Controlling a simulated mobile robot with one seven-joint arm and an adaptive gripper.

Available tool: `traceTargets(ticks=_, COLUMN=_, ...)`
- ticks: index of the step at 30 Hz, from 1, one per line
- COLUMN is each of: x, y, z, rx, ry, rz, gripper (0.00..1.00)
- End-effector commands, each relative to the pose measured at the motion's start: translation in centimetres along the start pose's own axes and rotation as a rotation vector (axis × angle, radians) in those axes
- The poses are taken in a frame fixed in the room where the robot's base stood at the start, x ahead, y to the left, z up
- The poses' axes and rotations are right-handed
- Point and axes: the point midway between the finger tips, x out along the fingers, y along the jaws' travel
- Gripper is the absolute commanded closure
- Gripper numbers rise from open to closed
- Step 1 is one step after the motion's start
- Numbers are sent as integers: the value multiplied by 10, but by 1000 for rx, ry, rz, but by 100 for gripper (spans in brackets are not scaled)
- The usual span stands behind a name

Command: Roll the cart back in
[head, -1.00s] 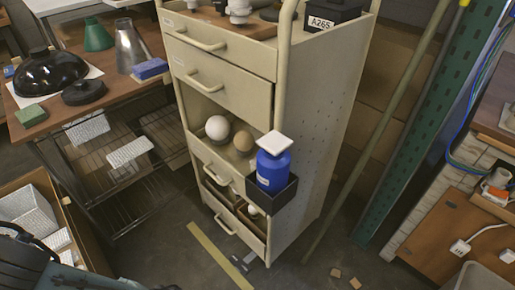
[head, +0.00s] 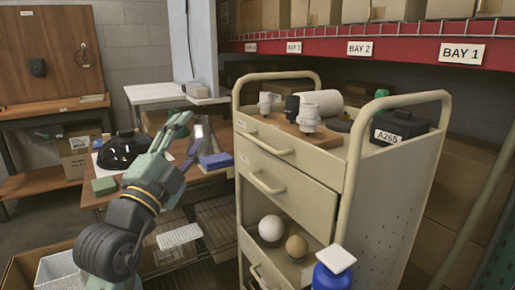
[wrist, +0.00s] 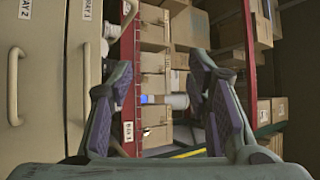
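The cart (head: 395,205) is a tall beige metal unit with drawers, two curved top rails and a perforated side. It stands upright right of centre in the head view. My gripper (head: 188,130) is left of the cart and apart from its rails, raised in front of the workbench. In the wrist view, my gripper (wrist: 162,75) has its two fingers spread with nothing held between them. Beige drawer fronts (wrist: 40,65) with handles show sideways at the left there, apparently the cart's. The cart's wheels are out of view.
White fittings (head: 308,115) and a black box (head: 400,122) labelled A265 stand on the cart. A blue bottle (head: 332,277) is at its lower front. The workbench (head: 205,178) stands left. A red bay shelf (head: 320,46) with boxes is behind.

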Motion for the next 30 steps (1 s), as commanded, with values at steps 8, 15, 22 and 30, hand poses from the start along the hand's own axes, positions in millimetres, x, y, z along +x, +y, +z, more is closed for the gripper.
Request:
traceTargets(ticks=8, x=8, y=92, z=-38, rx=131, ry=229, rz=296, gripper=70)
traceTargets(ticks=15, x=36, y=101, z=-48, rx=136, ry=241, rz=304, gripper=70)
traceTargets(ticks=22, x=77, y=114, z=-56, rx=135, ry=238, rz=303, gripper=70)
traceTargets(ticks=30, x=104, y=125, z=-62, rx=135, ry=237, rz=301, gripper=70)
